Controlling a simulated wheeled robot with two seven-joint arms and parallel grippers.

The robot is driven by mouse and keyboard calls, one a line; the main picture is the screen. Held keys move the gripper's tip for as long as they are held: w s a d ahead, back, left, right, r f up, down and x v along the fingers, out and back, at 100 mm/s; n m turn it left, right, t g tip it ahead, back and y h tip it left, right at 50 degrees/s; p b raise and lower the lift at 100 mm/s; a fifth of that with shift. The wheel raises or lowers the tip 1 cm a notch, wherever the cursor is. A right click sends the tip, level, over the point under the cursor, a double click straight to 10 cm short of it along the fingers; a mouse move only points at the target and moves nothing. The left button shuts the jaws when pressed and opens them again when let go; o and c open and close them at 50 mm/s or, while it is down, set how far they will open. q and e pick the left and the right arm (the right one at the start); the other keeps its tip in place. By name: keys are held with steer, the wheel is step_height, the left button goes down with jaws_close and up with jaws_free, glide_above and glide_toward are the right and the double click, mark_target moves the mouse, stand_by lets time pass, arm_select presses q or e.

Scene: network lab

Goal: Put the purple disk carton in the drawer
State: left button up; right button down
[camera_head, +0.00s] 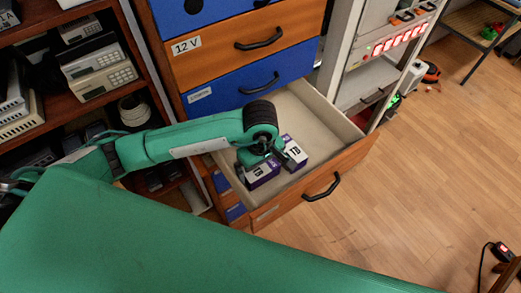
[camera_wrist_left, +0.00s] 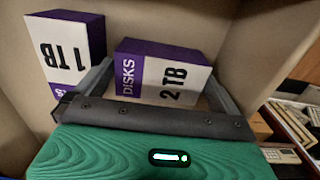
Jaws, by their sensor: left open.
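Two white and purple disk cartons are inside the open drawer (camera_head: 330,128). The carton marked 2 TB (camera_head: 262,173) lies toward the left front, and the one marked 1 TB (camera_head: 295,153) is to its right. My left gripper (camera_head: 262,157) is down in the drawer, open. In the left wrist view its fingers (camera_wrist_left: 160,88) stand on either side of the 2 TB carton (camera_wrist_left: 158,72), with gaps too small to judge. The 1 TB carton (camera_wrist_left: 66,50) is apart, beyond the left finger. My wrist hides part of the 2 TB carton in the head view. My right gripper is not in view.
Shut blue and orange drawers (camera_head: 235,45) rise above the open one. Shelves with instruments (camera_head: 98,70) stand at the left, under and beside my left arm. An equipment rack (camera_head: 385,50) stands behind the drawer at the right. The wooden floor (camera_head: 420,180) is largely clear.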

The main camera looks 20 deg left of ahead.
arm_select(q)
step_height(320, 180, up, 11)
steer(key=b, duration=0.3)
steer(key=shift+r, duration=0.15)
steer(key=shift+a, duration=0.1)
stand_by(0.5)
